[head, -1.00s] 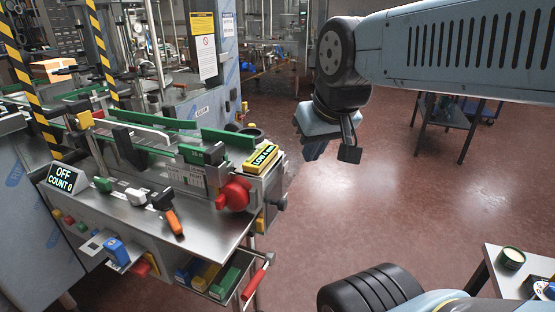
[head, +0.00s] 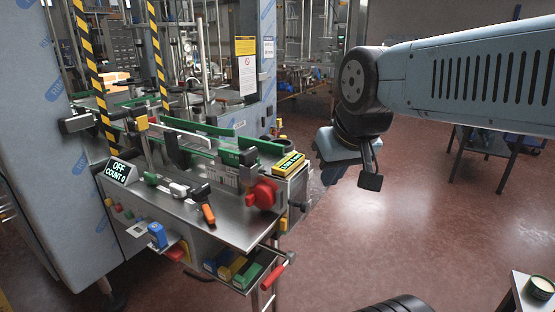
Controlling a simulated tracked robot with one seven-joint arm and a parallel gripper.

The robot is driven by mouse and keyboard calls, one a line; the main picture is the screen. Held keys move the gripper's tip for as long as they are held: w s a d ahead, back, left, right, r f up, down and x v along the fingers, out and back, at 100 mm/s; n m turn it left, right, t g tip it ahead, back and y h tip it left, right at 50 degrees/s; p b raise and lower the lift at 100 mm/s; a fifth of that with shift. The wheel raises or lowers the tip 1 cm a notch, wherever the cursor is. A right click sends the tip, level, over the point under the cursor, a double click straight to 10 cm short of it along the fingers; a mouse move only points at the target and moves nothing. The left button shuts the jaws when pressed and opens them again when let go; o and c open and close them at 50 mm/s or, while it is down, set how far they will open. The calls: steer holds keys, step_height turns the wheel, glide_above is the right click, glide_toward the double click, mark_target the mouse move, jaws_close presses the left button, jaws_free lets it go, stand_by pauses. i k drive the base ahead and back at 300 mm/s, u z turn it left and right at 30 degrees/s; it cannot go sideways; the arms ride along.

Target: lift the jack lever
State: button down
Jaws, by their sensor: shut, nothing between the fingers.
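A lever with a red grip (head: 278,272) sticks out from the lower right front of the filling machine's bench (head: 240,230). It slants up to the right on a thin metal rod. It looks like the jack lever, but I cannot tell for sure. My gripper (head: 348,178) hangs in the air to the right of the machine, above the open floor. It is shut and empty, well apart from both levers.
A red round knob (head: 262,195) and a yellow-framed display (head: 288,163) sit at the bench's right end. An open bin shelf (head: 236,268) hangs below the bench. A small table with a round tin (head: 540,288) stands at lower right.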

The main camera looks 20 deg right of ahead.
mark_target(290, 256)
steer(key=u, duration=0.05)
steer(key=i, duration=0.85)
steer(key=z, duration=0.1)
